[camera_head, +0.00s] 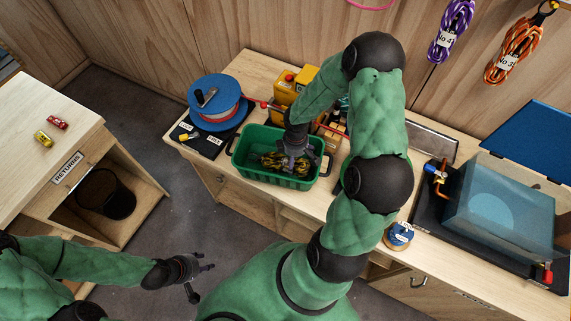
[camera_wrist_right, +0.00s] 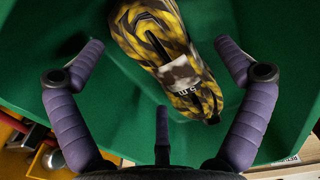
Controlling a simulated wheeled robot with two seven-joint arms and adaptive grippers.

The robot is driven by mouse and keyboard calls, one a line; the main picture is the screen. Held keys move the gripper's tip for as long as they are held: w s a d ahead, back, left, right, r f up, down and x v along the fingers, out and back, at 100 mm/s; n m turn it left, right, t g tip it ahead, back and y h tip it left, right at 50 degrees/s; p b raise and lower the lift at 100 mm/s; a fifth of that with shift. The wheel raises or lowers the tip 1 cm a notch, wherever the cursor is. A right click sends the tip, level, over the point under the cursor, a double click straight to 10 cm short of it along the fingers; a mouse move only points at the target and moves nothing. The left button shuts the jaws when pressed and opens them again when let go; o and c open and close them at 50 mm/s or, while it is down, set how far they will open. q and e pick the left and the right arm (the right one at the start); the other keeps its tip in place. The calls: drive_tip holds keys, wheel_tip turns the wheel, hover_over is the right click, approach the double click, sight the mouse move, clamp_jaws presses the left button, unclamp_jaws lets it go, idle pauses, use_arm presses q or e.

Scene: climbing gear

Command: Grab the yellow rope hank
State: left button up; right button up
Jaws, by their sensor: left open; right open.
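The yellow rope hank (camera_head: 272,163), patterned yellow and black, lies in the green crate (camera_head: 240,168) on the workbench. In the right wrist view the hank (camera_wrist_right: 150,40) lies on the crate's green floor (camera_wrist_right: 70,25), with a pale label around its middle. My right gripper (camera_head: 294,160) reaches down into the crate over the hank and hides part of it. In the wrist view its purple fingers (camera_wrist_right: 165,65) are spread wide, with the hank ahead between them and no visible grip on it. My left gripper (camera_head: 198,278) is open and empty above the floor at the lower left.
A clear blue tank (camera_head: 500,215) and a small round tin (camera_head: 398,235) are to the right. A returns counter (camera_head: 45,105) is at the left.

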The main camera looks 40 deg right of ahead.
wheel_tip(320, 180, down, 4)
drive_tip(key=shift+w+d+r+b, duration=0.1)
drive_tip(key=shift+r+b, duration=0.05)
drive_tip(key=shift+b, duration=0.15)
drive_tip(key=c, duration=1.3)
drive_tip(key=shift+o, duration=0.2)
